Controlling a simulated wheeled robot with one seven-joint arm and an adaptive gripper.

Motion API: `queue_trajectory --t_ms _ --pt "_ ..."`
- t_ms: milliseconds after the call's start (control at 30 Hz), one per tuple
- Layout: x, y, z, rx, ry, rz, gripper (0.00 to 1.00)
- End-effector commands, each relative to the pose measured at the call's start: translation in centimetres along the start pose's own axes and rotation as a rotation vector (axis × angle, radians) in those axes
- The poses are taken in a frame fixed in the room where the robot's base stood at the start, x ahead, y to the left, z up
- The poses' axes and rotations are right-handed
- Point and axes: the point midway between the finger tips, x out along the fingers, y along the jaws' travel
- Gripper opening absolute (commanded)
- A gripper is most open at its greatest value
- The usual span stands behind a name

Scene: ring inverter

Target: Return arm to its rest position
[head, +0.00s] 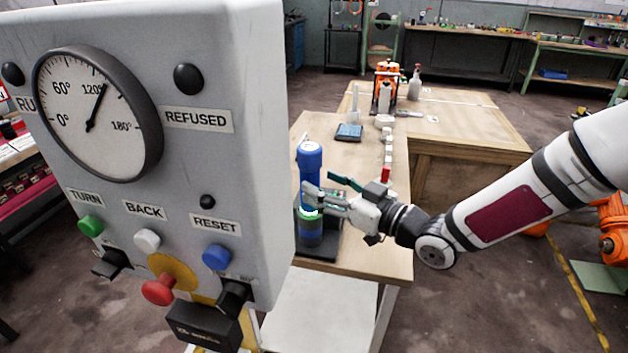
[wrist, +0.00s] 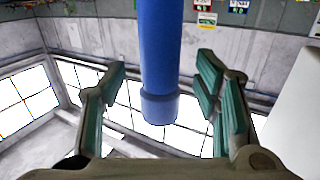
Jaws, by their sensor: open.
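My gripper (head: 324,190) is open beside the blue upright cylinder (head: 309,163), which stands on a dark base (head: 318,247) on the wooden bench. A glowing ring shows around the cylinder's lower part, and a finger covers part of it. In the wrist view my gripper (wrist: 160,68) has its green-padded fingers spread to either side of a blue cylinder (wrist: 160,60), with gaps between. My white arm (head: 505,205) reaches in from the right and is stretched out over the bench's right edge.
A grey control box (head: 180,150) with a dial, a REFUSED lamp, and TURN, BACK and RESET buttons fills the left foreground. The wooden bench (head: 365,240) carries a small tablet (head: 349,132), white blocks and a red piece (head: 386,173). Open floor lies at the lower right.

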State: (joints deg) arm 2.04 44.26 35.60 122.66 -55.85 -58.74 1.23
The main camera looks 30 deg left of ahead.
Motion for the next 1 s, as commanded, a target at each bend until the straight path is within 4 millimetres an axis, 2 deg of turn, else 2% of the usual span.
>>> queue_trajectory --t_ms 100,300,500,700,867,1000 --pt "-2.7 0.1 0.0 0.001 -0.001 0.004 0.56" --pt "-6.2 0.1 0.0 0.0 0.001 0.003 0.56" --pt "-7.9 0.0 -0.1 -0.001 0.002 0.001 0.56" --pt "-8.3 0.3 -0.1 -0.011 -0.02 0.012 0.56" --pt "-9.9 2.3 0.3 -0.069 -0.192 0.111 0.56" --pt "-13.9 5.6 0.0 -0.124 -0.426 0.283 0.56"
